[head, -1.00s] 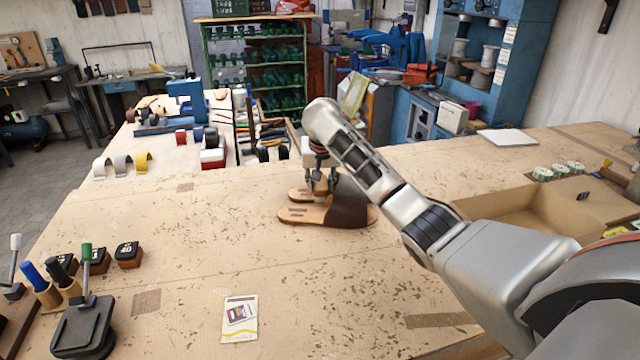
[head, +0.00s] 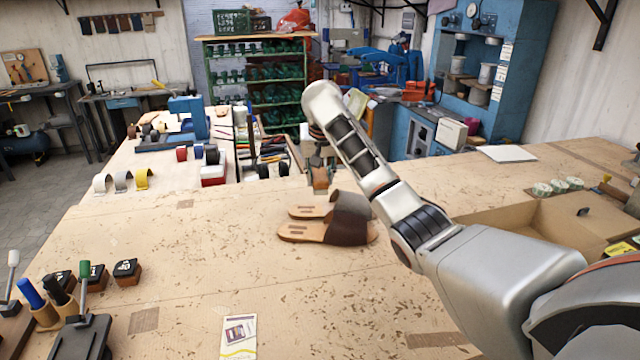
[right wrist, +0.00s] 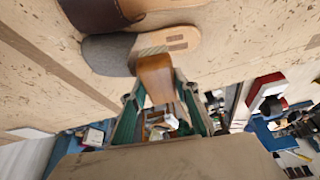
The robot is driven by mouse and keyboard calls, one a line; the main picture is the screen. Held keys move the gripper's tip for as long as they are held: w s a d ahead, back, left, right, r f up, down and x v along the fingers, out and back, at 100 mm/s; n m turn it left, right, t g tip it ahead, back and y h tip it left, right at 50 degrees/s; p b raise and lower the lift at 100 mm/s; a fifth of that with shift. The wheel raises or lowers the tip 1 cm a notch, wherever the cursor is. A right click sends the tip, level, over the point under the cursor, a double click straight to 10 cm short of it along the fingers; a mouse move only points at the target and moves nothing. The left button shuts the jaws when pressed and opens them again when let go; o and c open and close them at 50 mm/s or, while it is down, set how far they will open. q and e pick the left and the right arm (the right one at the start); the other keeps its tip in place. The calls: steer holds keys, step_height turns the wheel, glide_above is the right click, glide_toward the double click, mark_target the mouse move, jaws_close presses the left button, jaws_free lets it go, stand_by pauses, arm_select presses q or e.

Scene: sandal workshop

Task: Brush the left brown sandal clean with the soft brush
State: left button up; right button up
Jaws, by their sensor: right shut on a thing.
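My right gripper (head: 320,180) is shut on the brush, whose brown wooden body (right wrist: 155,78) shows between the green finger pads. The brush is behind the sandals and seems above the bench; its bristles are not clear. My left gripper is out of view.
An open cardboard box (head: 520,232) stands at the right. Stamps, handled tools and a leaflet (head: 239,336) are at the left and front. Tape rolls and tool trays fill the far bench. The bench left of the sandals is clear.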

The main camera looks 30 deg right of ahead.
steer(key=shift+d+r, duration=0.1)
steer(key=shift+d+r, duration=0.25)
steer(key=s+d+r, duration=0.4)
steer(key=d, duration=0.3)
steer(key=shift+w+a+f, duration=0.1)
steer(key=shift+f, duration=1.25)
steer(key=shift+w+a+f, duration=0.1)
steer(key=shift+f, duration=1.25)
steer(key=shift+f, duration=0.7)
steer(key=shift+w+d+r, duration=0.1)
steer(key=shift+w+d, duration=0.1)
steer(key=shift+w, duration=0.15)
steer(key=shift+w+d, duration=0.4)
steer(key=shift+w, duration=0.4)
